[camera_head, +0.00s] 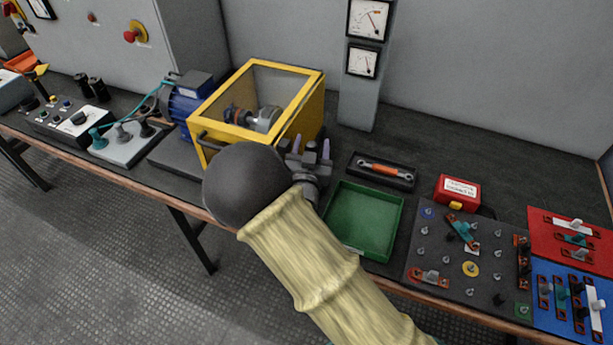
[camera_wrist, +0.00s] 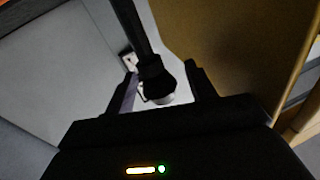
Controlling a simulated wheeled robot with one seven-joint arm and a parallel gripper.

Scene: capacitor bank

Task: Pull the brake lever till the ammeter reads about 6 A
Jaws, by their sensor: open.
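My gripper (camera_head: 311,149) is open, just right of the yellow-framed guard box (camera_head: 262,83). In the wrist view a dark rod with a thick black end (camera_wrist: 154,72), which looks like the brake lever, reaches down between the two spread fingers. I cannot tell whether either finger touches it. In the head view the lever cannot be made out; my arm and gripper cover that spot. Two dial meters sit on a grey post, an upper one (camera_head: 368,19) and a lower one (camera_head: 362,61). Their labels are too small to tell which is the ammeter, and I cannot read values.
A green tray (camera_head: 388,257) lies right of my arm. Behind it is a black tray (camera_head: 383,182) with an orange-handled wrench. A red box (camera_head: 458,190) and a dark terminal board (camera_head: 437,265) stand further right. A blue motor (camera_head: 183,103) is left of the guard box.

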